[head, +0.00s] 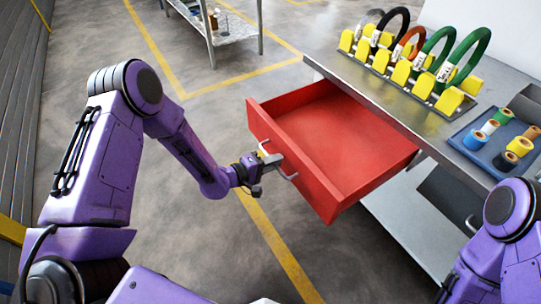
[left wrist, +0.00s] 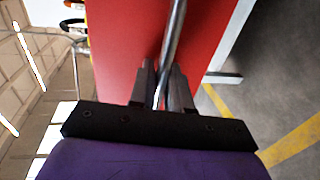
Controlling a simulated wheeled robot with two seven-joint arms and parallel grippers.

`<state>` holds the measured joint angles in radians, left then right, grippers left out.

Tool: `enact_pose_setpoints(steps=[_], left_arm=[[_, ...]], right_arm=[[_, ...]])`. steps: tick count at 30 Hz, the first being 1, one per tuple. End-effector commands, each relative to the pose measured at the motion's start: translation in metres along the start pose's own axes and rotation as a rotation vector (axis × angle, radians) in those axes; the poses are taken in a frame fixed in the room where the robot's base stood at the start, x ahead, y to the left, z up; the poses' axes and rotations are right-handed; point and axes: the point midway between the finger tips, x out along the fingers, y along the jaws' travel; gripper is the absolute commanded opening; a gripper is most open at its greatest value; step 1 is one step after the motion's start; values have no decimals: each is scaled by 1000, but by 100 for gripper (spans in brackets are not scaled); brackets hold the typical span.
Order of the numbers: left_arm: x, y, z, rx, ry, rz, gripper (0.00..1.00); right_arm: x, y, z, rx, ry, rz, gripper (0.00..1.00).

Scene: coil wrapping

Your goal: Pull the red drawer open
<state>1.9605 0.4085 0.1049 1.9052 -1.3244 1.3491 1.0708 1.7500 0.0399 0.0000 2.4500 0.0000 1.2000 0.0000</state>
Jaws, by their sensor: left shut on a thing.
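The red drawer (head: 340,135) stands pulled well out from under the metal workbench, and its inside looks empty. Its metal bar handle (head: 289,174) is on the front panel. My left gripper (head: 266,157) is at the drawer front, shut on the handle. In the left wrist view the handle bar (left wrist: 174,45) runs between the fingers of my left gripper (left wrist: 163,85), with the red drawer front (left wrist: 125,45) behind it. My right arm shows at the lower right of the head view, but its gripper is out of view.
The workbench top (head: 330,65) carries a yellow rack (head: 401,72) with several coloured coils and a blue tray (head: 468,140) with tape rolls. A metal shelf table (head: 225,35) stands at the back. The floor left of the drawer is clear.

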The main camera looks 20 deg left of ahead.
Motion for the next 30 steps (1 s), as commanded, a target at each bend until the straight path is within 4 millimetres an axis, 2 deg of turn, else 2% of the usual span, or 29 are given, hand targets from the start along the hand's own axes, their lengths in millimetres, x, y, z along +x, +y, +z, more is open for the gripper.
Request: enact_pose_setpoints(steps=[12,13,14,23,26,30], left_arm=[[-1,-1,2,2,-8,-2,0],[-2,-1,2,2,-7,-2,27],[-2,-1,2,2,-7,-2,30],[-5,-1,1,1,-4,-1,30],[-18,0,0,0,-2,-1,30],[-52,0,0,-2,-1,-1,30]], right_arm=[[0,0,0,0,0,0,43],[0,0,0,0,0,0,43],[0,0,0,0,0,0,43],[0,0,0,0,0,0,43],[0,0,0,0,0,0,43],[-1,0,0,0,0,0,43]])
